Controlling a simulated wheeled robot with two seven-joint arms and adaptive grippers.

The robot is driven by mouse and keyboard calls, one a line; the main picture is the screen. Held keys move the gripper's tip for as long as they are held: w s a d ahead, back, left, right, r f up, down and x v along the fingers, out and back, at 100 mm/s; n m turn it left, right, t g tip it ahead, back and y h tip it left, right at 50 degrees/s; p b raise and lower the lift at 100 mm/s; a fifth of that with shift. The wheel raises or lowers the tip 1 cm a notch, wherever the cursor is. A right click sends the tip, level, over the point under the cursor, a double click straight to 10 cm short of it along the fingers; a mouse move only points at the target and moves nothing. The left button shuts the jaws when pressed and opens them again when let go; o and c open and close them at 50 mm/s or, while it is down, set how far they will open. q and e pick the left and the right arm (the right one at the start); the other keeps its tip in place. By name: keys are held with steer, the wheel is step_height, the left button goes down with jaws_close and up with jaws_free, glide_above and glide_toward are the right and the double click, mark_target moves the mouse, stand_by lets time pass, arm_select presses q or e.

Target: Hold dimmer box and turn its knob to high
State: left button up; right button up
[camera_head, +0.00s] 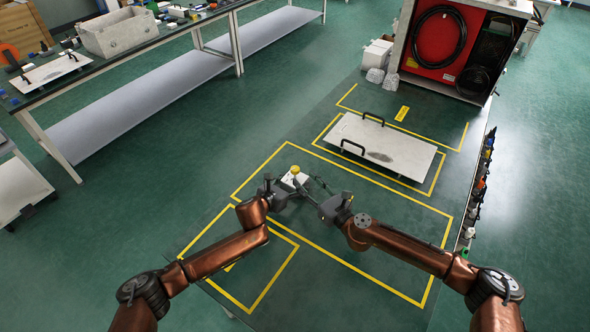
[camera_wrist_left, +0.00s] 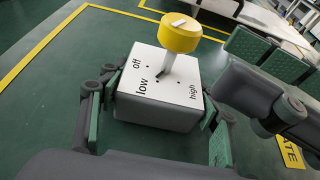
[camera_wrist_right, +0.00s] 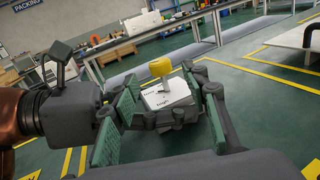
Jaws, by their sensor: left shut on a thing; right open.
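The dimmer box (camera_wrist_left: 156,112) is a small box with a white top lettered off, low and high. Its yellow knob (camera_wrist_left: 180,34) stands on a grey stem and bears a white mark; I cannot tell which label it points to. In the head view the box (camera_head: 299,180) lies on the dark table, inside a yellow outline. My left gripper (camera_head: 280,189) is shut on the box, with a finger on either side. My right gripper (camera_head: 316,193) is open and empty to the right of the box. In the right wrist view the knob (camera_wrist_right: 160,68) shows between its spread fingers, apart from them.
A light plate (camera_head: 385,147) with black handles lies farther back on the table. A red panel with coiled black hose (camera_head: 437,40) stands behind it. Small items line the right edge (camera_head: 480,180). The outlined area right of the grippers (camera_head: 400,220) is clear.

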mark_target(298, 172)
steer(key=x, duration=0.7)
steer(key=shift+c, duration=0.4)
jaws_close()
